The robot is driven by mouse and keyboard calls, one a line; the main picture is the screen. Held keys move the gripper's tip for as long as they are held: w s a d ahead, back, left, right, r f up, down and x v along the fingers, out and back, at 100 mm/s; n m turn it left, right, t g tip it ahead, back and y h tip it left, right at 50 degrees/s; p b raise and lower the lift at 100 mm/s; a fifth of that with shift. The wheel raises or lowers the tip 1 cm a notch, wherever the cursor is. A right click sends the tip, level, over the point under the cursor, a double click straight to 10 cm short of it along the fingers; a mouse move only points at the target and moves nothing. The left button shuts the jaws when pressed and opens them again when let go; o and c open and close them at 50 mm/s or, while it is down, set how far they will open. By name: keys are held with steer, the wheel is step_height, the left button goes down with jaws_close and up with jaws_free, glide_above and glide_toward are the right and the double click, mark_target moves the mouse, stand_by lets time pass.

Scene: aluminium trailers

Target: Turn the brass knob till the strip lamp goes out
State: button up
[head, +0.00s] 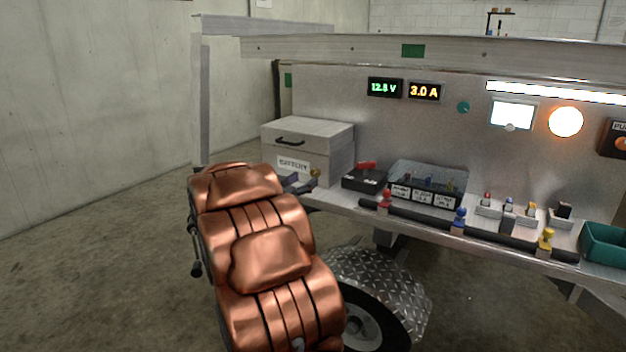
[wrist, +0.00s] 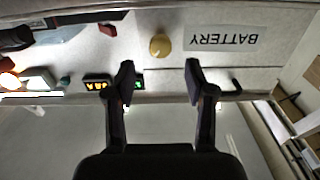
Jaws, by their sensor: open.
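The brass knob (head: 315,173) is a small round knob by the lower right of the battery box front in the head view. In the wrist view, which is upside down, the knob (wrist: 160,46) lies beside the BATTERY label, roughly centred between my fingers. My gripper (wrist: 159,82) is open and empty, its fingers apart and clear of the knob in that picture. In the head view my gripper (head: 298,184) is near the knob, partly hidden by my copper arm. The strip lamp (head: 556,92) is lit white at the upper right of the panel.
The battery box (head: 325,137) stands at the trailer's left end. A black tray (head: 362,182) with a red item and a clear-lidded fuse box (head: 450,187) are to its right. A round orange lamp (head: 565,121) glows; a voltage display (head: 384,88) reads 12.8 V. A teal bin (head: 603,243) is far right.

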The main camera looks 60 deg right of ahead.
mark_target(314, 173)
steer(key=shift+w+d+b, duration=0.2)
steer(key=shift+d+b, duration=0.6)
steer(key=shift+d, duration=2.15)
jaws_close()
